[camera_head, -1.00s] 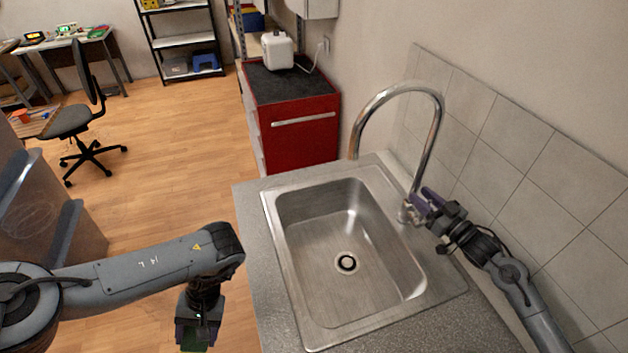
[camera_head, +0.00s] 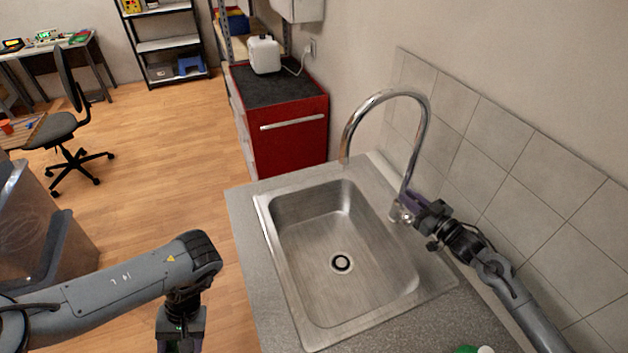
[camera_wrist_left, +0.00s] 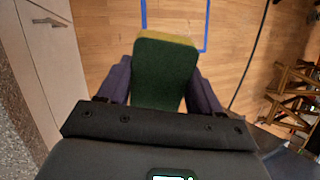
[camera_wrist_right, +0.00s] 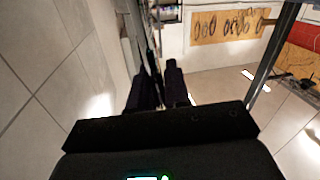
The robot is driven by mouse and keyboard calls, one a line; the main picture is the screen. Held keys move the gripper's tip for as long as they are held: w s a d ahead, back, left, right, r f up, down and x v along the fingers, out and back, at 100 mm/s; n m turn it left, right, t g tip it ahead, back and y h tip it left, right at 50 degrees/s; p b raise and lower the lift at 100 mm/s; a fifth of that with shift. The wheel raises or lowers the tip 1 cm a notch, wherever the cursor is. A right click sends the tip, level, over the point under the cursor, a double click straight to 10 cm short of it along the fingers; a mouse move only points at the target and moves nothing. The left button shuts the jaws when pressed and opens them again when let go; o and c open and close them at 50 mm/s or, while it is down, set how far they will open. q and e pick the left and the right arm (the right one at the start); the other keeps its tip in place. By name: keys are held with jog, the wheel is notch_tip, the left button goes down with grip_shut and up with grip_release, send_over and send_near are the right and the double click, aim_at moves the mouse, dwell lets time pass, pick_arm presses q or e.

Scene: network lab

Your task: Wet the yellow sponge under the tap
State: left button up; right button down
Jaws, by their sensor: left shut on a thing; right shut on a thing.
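The yellow sponge shows in the left wrist view (camera_wrist_left: 165,70) with its dark green scouring face toward me and a yellow edge at the far end. My left gripper (camera_wrist_left: 160,85) is shut on it, one finger on each side. In the head view the left gripper (camera_head: 181,345) hangs left of the counter, partly cut off by the bottom edge. The chrome tap (camera_head: 421,130) arches over the sink (camera_head: 305,250); I see no water stream. My right gripper (camera_head: 408,203) is shut on the tap's lever at the base, which its fingers mostly hide.
The grey counter (camera_head: 248,240) surrounds the sink, and a tiled wall (camera_head: 500,140) rises close behind the tap. A red cabinet (camera_head: 290,135) stands beyond. A green and white item (camera_head: 476,350) shows at the bottom edge. The sink basin is empty.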

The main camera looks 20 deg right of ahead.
jog(key=shift+a, duration=0.2)
jog(key=c, duration=1.2)
grip_release()
jog(key=shift+o, duration=0.2)
jog(key=shift+s+d, duration=0.1)
jog(key=shift+s, duration=0.05)
jog(key=v, duration=1.1)
jog(key=shift+s+p, duration=0.4)
jog(key=shift+r, duration=0.1)
